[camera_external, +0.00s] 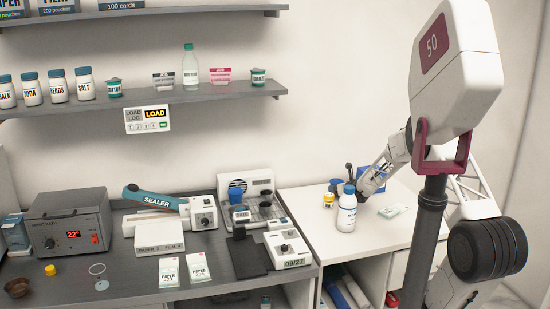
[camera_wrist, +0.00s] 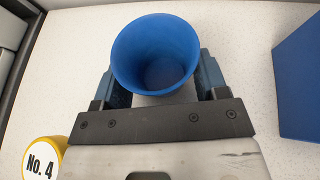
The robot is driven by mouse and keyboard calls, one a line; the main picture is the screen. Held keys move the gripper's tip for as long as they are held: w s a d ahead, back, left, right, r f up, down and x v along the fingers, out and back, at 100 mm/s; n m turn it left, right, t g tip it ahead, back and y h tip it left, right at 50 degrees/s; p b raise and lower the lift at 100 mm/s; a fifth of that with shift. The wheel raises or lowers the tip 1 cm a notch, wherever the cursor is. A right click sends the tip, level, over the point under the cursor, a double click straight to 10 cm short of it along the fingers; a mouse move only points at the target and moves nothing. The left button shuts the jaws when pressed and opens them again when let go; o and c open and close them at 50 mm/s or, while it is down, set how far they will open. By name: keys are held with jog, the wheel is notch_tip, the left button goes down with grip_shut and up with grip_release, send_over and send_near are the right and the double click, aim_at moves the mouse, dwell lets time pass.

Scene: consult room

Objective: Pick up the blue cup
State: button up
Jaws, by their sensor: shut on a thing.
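The blue cup (camera_wrist: 155,55) is in the wrist view, with its round open mouth facing the camera and its empty inside showing. My gripper (camera_wrist: 157,82) is shut on it, with one dark blue finger on each side of the cup. In the external view my gripper is over the white counter at the right, behind a white bottle with a blue cap (camera_external: 347,214). The bottle and my gripper hide most of the held cup there. I cannot tell whether its base touches the counter.
A yellow jar marked No. 4 (camera_wrist: 44,156) stands at the lower left in the wrist view. A blue box (camera_wrist: 300,80) is at the right. Another blue vessel (camera_external: 236,194) stands on the dark counter. White packets (camera_external: 392,211) lie right of the bottle.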

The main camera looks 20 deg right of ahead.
notch_tip(320, 180, up, 9)
jog(key=shift+r, duration=0.15)
dwell(0.4)
jog(key=shift+s+d, duration=0.1)
dwell(0.4)
